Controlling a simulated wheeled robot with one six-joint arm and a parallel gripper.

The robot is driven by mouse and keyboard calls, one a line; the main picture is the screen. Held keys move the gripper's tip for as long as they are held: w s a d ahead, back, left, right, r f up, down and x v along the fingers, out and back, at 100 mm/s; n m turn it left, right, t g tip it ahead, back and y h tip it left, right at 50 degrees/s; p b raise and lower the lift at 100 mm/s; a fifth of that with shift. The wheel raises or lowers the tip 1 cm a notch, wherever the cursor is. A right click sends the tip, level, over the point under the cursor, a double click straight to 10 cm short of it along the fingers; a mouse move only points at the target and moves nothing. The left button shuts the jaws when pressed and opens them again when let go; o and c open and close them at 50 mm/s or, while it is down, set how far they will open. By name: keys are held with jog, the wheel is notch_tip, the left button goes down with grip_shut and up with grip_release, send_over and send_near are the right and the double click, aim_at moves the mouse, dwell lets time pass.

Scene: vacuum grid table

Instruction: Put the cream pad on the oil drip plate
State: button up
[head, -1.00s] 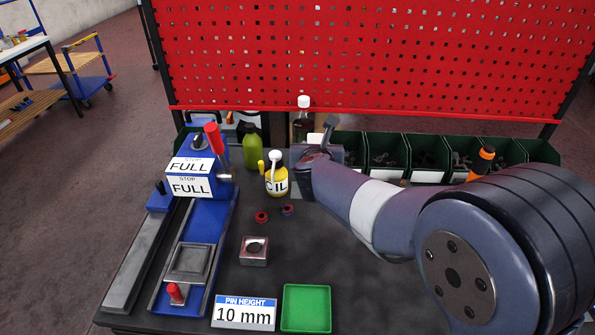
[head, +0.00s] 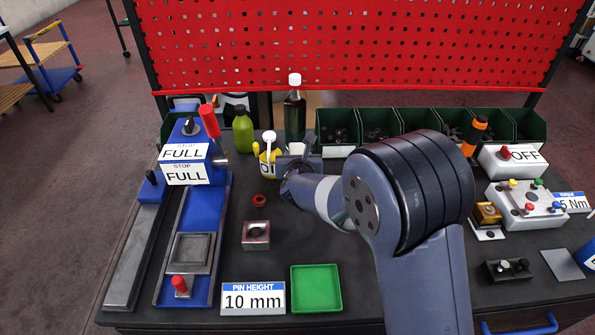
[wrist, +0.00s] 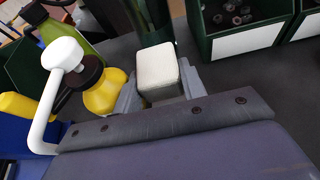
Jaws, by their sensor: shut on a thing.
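The cream pad (wrist: 157,75) is a small pale block with rounded edges, held between the fingers of my gripper (wrist: 157,90) in the wrist view. In the head view my gripper (head: 298,160) is beside the yellow oil can (head: 264,164), and a pale bit of the pad (head: 297,148) shows above it. The oil can with its white spout also shows at the left of the wrist view (wrist: 103,92). I cannot tell for sure which thing is the oil drip plate; a flat grey plate (head: 562,265) lies at the far right.
A green bottle (head: 243,130) and a dark bottle (head: 294,108) stand near the oil can. Green bins (head: 338,149) line the back. A blue fixture (head: 190,165) is at left, a green tray (head: 316,289) in front, and control boxes (head: 525,207) at right.

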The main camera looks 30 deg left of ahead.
jog(key=shift+f, duration=2.2)
jog(key=shift+f, duration=0.2)
jog(key=o, duration=0.8)
jog(key=shift+c, duration=0.2)
jog(key=shift+s+r, duration=0.15)
jog(key=shift+r, duration=0.1)
jog(key=b+v, duration=0.2)
jog(key=v, duration=0.9)
jog(key=shift+s+d, duration=0.3)
